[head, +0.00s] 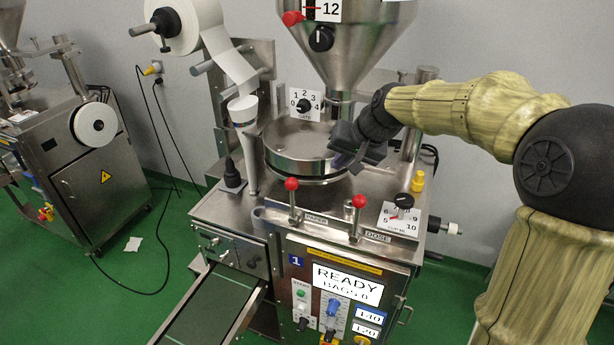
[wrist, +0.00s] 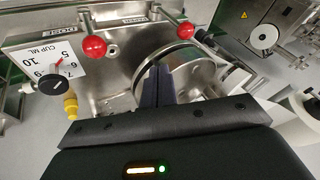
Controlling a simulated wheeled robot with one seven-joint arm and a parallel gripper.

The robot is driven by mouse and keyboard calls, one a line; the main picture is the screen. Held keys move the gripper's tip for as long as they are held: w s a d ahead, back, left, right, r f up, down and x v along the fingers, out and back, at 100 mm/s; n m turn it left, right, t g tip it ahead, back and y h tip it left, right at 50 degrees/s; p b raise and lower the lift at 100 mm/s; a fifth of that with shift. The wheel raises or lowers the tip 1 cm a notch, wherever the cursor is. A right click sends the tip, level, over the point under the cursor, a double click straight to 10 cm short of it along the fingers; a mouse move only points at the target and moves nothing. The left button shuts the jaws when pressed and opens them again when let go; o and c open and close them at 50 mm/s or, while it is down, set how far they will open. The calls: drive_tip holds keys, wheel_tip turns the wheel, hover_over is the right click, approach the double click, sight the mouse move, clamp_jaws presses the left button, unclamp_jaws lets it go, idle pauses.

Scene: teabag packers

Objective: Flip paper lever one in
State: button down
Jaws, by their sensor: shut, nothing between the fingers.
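The paper lever (head: 292,184), a metal rod with a red ball knob, stands on the top of machine 1 (head: 296,260) beside the "PAPER" label (head: 315,218). In the wrist view its red knob (wrist: 186,30) is right of centre, beyond my fingertips. The similar dose lever (head: 359,201) stands to its right in the head view; its knob (wrist: 95,46) is at left in the wrist view. My gripper (head: 342,163) is over the round steel drum (head: 296,140), behind both levers and apart from them. Its dark fingers (wrist: 157,78) are together and empty.
A steel hopper (head: 345,45) rises behind my gripper. A cup dial (head: 403,203) and yellow fitting (head: 418,181) stand right of the levers. A paper roll (head: 187,25) and forming tube (head: 246,130) stand left. The front panel reads "READY" (head: 333,280).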

drive_tip(key=w+a+f+p, duration=0.4)
drive_tip(key=a+f, duration=0.3)
drive_tip(key=f, duration=0.2)
drive_tip(key=shift+w+a, duration=0.25)
drive_tip(key=shift+w, duration=0.1)
drive_tip(key=shift+a+p, duration=0.15)
drive_tip(key=shift+p, duration=0.3)
